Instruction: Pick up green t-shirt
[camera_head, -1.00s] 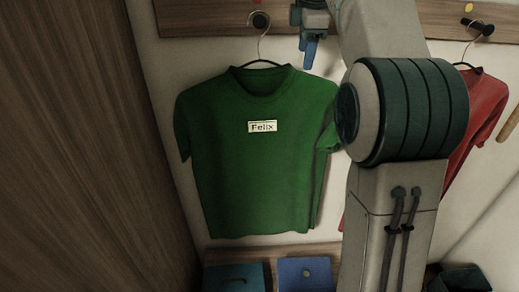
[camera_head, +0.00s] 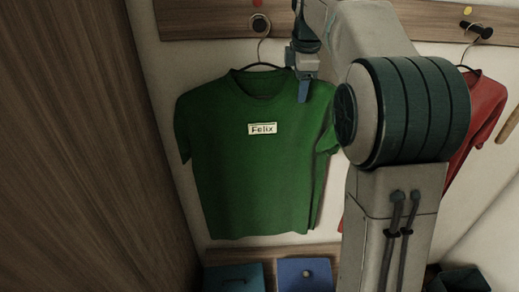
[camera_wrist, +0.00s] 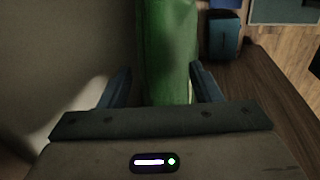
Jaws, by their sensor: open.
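The green t-shirt (camera_head: 250,175) hangs on a hanger from a dark peg on the wooden rail. It bears a white "Felix" label (camera_head: 262,128) on its chest. My gripper (camera_head: 303,92) is at the shirt's upper right shoulder in the head view, its blue finger overlapping the cloth in the picture. In the wrist view, my open gripper (camera_wrist: 165,88) has one blue finger on each side of the green t-shirt (camera_wrist: 166,50), seen from above. Whether the fingers touch the cloth cannot be told.
A red shirt (camera_head: 478,120) hangs to the right, partly behind my arm. The wooden rail (camera_head: 205,20) runs along the wall above. Blue boxes (camera_head: 305,273) stand below on a wooden shelf. A tall wooden panel (camera_head: 80,150) closes off the left.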

